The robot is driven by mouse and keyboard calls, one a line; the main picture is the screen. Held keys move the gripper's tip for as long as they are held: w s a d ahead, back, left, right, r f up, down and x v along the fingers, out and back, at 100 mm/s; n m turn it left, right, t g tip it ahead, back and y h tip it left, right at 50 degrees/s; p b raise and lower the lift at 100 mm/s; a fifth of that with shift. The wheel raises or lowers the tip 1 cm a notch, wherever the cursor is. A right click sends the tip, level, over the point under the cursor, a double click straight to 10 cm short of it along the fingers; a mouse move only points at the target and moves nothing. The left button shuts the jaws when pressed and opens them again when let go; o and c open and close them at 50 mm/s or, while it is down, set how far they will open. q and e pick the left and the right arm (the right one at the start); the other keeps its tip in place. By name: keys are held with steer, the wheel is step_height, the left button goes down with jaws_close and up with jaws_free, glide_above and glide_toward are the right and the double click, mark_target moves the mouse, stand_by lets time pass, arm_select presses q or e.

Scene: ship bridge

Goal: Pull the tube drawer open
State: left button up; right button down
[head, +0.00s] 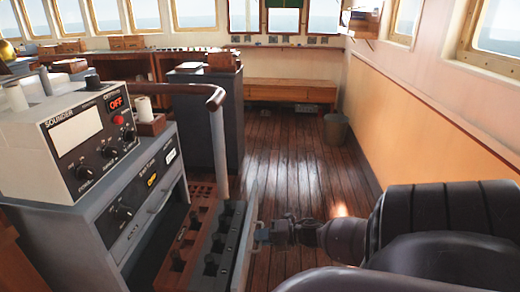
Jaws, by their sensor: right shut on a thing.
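The tube drawer (238,248) stands out to the right from the grey console cabinet (150,205) at the lower left. Its inside shows from above, with a row of dark round pieces behind the grey front and a reddish rack with holes further in. My right gripper (263,235) is at the outer face of the drawer front, shut on what looks like its handle, which the fingers mostly hide. My right arm comes in from the lower right. My left gripper is not in view.
A sounder box (72,140) with knobs and a lit OFF sign sits on the cabinet. A rail with a brown top (218,130) rises behind the drawer. The wooden floor (290,170) is clear toward a bin (336,129) and a bench (290,91).

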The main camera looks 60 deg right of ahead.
steer(key=c, duration=1.2)
jaws_free()
steer(key=shift+s+d, duration=0.15)
steer(key=shift+s, duration=0.25)
steer(key=shift+c, duration=0.2)
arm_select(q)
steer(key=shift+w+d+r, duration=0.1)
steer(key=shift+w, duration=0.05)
arm_select(e)
steer(key=shift+w, duration=0.1)
arm_select(q)
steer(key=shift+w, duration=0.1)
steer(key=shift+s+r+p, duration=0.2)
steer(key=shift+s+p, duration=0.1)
steer(key=shift+p, duration=0.15)
arm_select(e)
steer(key=v, duration=1)
steer(key=shift+s, duration=0.35)
steer(key=shift+d, duration=0.1)
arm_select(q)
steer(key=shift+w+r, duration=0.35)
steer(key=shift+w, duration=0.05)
